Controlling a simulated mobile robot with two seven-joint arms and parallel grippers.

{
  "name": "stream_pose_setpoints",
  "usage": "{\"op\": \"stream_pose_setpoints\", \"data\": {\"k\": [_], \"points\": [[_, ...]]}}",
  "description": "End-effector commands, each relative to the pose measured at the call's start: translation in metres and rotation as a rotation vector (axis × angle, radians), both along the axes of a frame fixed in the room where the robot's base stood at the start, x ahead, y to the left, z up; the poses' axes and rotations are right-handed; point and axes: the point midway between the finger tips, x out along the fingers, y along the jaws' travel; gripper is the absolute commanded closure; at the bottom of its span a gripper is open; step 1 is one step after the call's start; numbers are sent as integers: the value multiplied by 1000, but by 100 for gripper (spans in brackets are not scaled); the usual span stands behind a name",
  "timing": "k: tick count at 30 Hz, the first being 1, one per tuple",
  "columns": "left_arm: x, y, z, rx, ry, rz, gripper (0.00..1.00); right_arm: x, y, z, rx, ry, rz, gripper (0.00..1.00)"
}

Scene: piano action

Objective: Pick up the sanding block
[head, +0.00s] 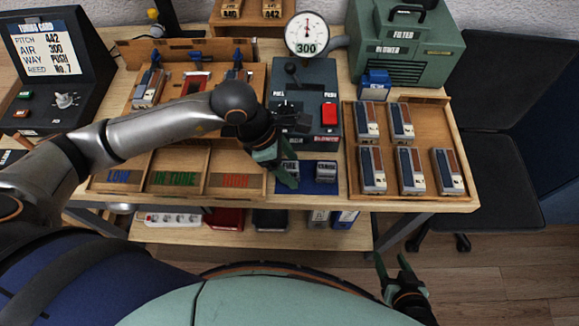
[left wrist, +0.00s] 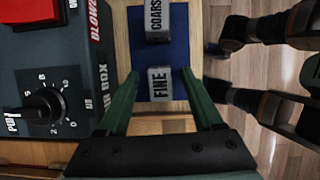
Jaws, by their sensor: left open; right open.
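Two small grey blocks lie on a blue mat (head: 319,188) at the table's front edge. The one marked FINE (left wrist: 160,85) is near the gripper, and the one marked COARSE (left wrist: 157,22) lies beyond it. In the head view the COARSE block (head: 326,171) is to the right, and the left gripper partly hides the FINE block (head: 291,166). My left gripper (head: 292,170) is open over the FINE block. In the left wrist view its green fingers (left wrist: 160,82) are on either side of that block, with gaps. My right gripper (head: 392,258) is open and empty, off the table's front.
A wooden tray (head: 425,194) with several reed blocks stands right of the mat. A grey box with a gauge (head: 306,85) and red button is behind it. A bin labelled LOW, IN TUNE and HIGH (head: 174,165) is to the left. A lower shelf (head: 270,235) holds several items.

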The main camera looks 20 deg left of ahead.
Motion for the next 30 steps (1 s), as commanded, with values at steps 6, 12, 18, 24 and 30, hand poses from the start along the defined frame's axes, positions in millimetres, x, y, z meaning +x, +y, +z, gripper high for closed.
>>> {"op": "stream_pose_setpoints", "data": {"k": [6,12,18,24,30], "points": [[0,0,0,0,0,0,35,0,0,0,0,0,0,40],[0,0,0,0,0,0,57,0,0,0,0,0,0,40],[0,0,0,0,0,0,80,0,0,0,-1,0,-1,40],[0,0,0,0,0,0,100,0,0,0,0,-1,-1,40],[0,0,0,-1,0,0,100,0,0,0,0,-1,-1,40]]}}
